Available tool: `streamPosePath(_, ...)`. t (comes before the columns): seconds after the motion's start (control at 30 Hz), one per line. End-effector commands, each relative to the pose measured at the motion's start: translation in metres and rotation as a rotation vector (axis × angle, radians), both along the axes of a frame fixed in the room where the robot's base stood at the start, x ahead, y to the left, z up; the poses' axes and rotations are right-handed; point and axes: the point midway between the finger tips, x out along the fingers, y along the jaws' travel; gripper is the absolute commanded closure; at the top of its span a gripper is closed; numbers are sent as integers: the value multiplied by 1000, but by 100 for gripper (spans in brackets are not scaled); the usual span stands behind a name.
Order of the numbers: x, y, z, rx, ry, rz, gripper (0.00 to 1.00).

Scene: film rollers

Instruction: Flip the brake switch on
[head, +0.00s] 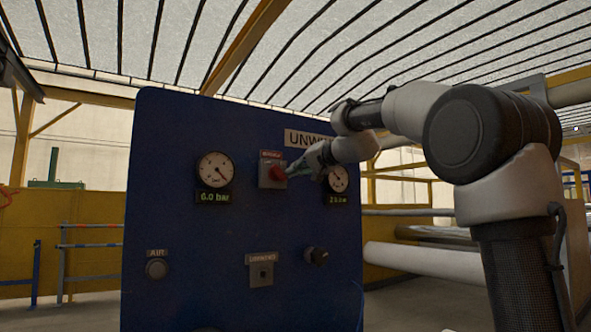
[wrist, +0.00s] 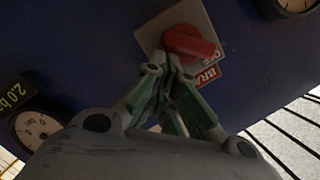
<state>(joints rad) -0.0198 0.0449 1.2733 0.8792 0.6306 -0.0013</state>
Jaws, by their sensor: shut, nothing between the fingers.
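The brake switch (head: 278,174) is a red knob on a grey plate on the upper middle of the blue panel (head: 180,120). In the wrist view the red knob (wrist: 190,44) lies across its plate, with a red label (wrist: 209,76) reading "BRA" and "OFF" beside it. My gripper (head: 300,170) is shut with its fingertips close to the knob, coming from the right. In the wrist view my gripper's fingertips (wrist: 168,65) are together just below the knob. I cannot tell whether they touch it.
A gauge (head: 215,170) reading 6.0 bar is left of the switch. Another gauge (head: 338,179) sits right, partly behind my arm. Below are an AIR button (head: 157,269), a grey square fitting (head: 262,272) and a black knob (head: 316,255). White rollers (head: 430,263) lie beyond the panel.

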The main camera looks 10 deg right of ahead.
Motion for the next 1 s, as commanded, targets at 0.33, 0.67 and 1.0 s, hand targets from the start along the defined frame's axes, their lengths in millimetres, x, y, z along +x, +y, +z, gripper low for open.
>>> streamPosePath(0.33, 0, -1, -2, 52, 17, 0, 100)
streamPosePath(0.67, 1, -2, -6, 117, 38, 0, 100)
streamPosePath(1.0, 1, -3, -12, 230, 76, 0, 100)
